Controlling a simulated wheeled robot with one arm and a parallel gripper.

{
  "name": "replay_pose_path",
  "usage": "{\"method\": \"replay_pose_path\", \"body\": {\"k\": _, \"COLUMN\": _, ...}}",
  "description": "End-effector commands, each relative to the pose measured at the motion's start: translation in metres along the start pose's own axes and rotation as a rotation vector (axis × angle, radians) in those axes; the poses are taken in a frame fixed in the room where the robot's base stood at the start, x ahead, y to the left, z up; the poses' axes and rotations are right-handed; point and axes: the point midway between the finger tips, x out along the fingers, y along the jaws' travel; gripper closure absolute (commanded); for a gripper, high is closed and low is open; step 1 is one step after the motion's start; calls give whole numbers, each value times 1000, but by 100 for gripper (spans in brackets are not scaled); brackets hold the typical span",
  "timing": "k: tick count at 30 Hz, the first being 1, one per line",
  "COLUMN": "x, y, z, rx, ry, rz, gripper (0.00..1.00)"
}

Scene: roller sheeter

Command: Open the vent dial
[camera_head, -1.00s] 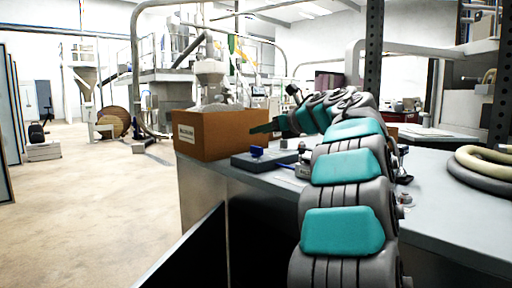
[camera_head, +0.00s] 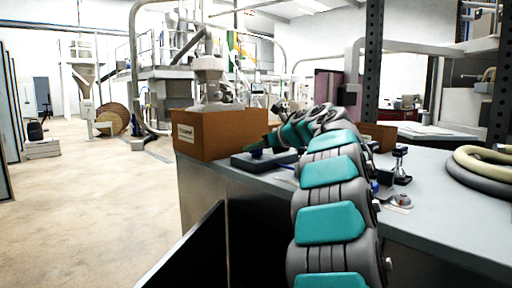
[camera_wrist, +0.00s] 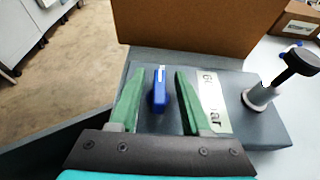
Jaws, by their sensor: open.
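The vent dial appears as an upright blue handle (camera_wrist: 160,90) on a flat grey box (camera_wrist: 238,112) with a pale lettered label. My gripper (camera_wrist: 160,74) is open, with its green fingers on the left and right of the blue handle. In the wrist view, gaps show between the handle and both fingers; I cannot tell how deep the fingers reach around it. In the head view, the grey box (camera_head: 264,163) lies on the counter, and my gripper is low over its left part, mostly hiding the dial.
A brown cardboard box (camera_head: 222,133) stands right behind the grey box. A black-topped post (camera_wrist: 270,85) stands at the right in the wrist view. Coiled hoses (camera_head: 482,172) lie on the counter at the right. Open floor is on the left.

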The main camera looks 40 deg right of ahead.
Motion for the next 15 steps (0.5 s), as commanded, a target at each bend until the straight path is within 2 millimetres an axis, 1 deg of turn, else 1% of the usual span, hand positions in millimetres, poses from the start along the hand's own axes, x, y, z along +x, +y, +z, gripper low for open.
{"method": "replay_pose_path", "body": {"k": 4, "x": 0, "y": 0, "z": 0, "rx": 0, "ry": 0, "rz": 0, "gripper": 54}}
{"method": "replay_pose_path", "body": {"k": 15, "x": 0, "y": 0, "z": 0, "rx": -1, "ry": 0, "rz": 0, "gripper": 95}}
